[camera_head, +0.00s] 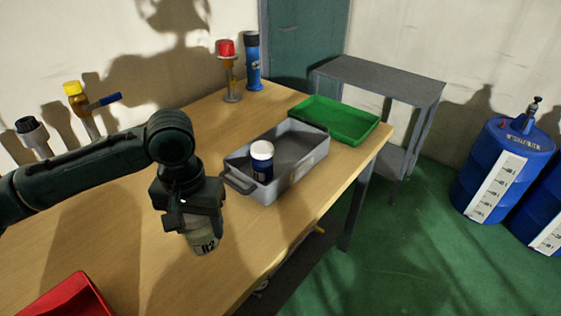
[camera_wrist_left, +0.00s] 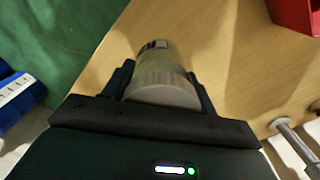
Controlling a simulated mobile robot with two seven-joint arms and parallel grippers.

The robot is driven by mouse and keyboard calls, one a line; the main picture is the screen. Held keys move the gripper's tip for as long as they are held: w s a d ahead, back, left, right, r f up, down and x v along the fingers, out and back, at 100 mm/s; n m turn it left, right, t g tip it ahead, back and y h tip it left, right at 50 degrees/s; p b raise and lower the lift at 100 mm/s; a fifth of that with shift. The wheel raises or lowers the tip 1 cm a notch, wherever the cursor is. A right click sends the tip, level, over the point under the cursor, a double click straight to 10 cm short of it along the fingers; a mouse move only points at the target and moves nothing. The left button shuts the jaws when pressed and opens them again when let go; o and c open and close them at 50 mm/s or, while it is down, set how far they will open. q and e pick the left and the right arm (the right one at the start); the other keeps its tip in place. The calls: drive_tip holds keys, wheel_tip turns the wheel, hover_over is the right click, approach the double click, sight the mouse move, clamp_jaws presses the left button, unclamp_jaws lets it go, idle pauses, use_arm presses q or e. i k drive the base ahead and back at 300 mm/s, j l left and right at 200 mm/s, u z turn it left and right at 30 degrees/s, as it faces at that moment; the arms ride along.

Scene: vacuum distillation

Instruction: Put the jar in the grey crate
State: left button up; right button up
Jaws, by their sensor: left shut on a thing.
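A pale, cloudy jar (camera_head: 204,240) with a dark "H2" mark is held in my left gripper (camera_head: 192,215), in front of the grey crate. In the left wrist view the jar (camera_wrist_left: 162,65) sits between the two fingers of the gripper (camera_wrist_left: 162,88), its wide beige lid towards the camera. Whether its base is clear of the table is hard to tell. The grey crate (camera_head: 311,161) stands on the wooden table, behind and to the right of the gripper. A dark blue bottle with a white lid (camera_head: 262,158) stands upright inside it, at its near left end.
A green tray (camera_head: 345,122) lies behind the grey crate. Red-topped (camera_head: 229,70) and blue (camera_head: 253,62) cylinders stand at the table's back. A red bin (camera_head: 68,300) is at lower left. Yellow-topped (camera_head: 78,100) and black-topped (camera_head: 34,135) fittings stand along the wall.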

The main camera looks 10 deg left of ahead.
sight(293, 153)
drive_tip(key=i+l+u, duration=0.15)
drive_tip(key=l, duration=0.2)
drive_tip(key=i+l+u, duration=0.25)
drive_tip(key=i+l, duration=0.15)
drive_tip(key=l, duration=0.3)
drive_tip(key=i, duration=0.5)
